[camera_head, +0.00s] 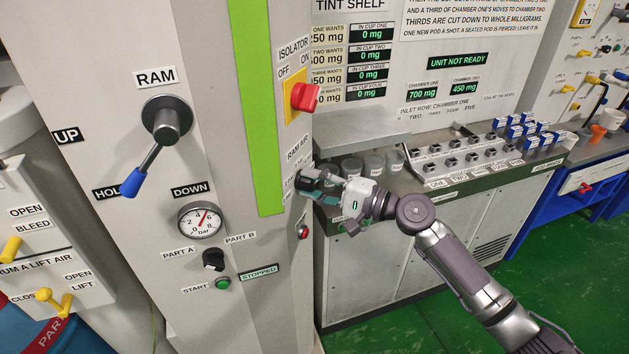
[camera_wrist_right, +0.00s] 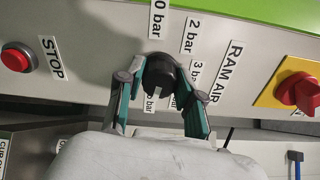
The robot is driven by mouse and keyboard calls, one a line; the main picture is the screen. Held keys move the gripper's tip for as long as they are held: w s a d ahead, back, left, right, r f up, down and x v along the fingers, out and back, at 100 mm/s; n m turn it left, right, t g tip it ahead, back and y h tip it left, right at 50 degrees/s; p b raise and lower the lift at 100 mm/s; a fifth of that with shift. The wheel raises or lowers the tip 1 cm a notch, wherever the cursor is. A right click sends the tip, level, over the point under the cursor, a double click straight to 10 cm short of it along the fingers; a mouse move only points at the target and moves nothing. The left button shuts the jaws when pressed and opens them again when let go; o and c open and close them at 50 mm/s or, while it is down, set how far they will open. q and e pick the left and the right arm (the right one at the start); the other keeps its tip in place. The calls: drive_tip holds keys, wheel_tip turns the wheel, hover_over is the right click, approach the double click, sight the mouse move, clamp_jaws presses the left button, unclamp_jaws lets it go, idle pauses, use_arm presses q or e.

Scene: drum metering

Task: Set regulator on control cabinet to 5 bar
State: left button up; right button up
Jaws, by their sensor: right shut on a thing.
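The regulator is a round black knob (camera_wrist_right: 159,72) on the side face of the grey cabinet (camera_head: 190,110), by the RAM AIR label (camera_wrist_right: 230,68). My right gripper (camera_wrist_right: 162,88) has one finger on each side of the knob and is shut on it. In the head view my right gripper (camera_head: 316,190) hides most of the knob. A pale mark on the knob points down in the wrist view, towards a partly hidden bar label. The pressure gauge (camera_head: 201,220) has its red needle up and slightly right, around the middle of the scale. My left gripper is not in view.
A red isolator switch (camera_head: 305,96) on a yellow plate is above the knob. A red STOP button (camera_wrist_right: 17,58) is on the same face. Clear cups (camera_head: 352,167) stand on the bench right behind my gripper. The green floor at right is clear.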

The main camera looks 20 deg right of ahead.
drive_tip(key=shift+r, duration=0.3)
drive_tip(key=o, duration=0.9)
drive_tip(key=shift+w, duration=0.1)
drive_tip(key=shift+o, duration=1.2)
drive_tip(key=shift+w+a+f, duration=0.1)
drive_tip(key=shift+a+f, duration=0.05)
drive_tip(key=shift+f, duration=0.05)
drive_tip(key=v, duration=1.2)
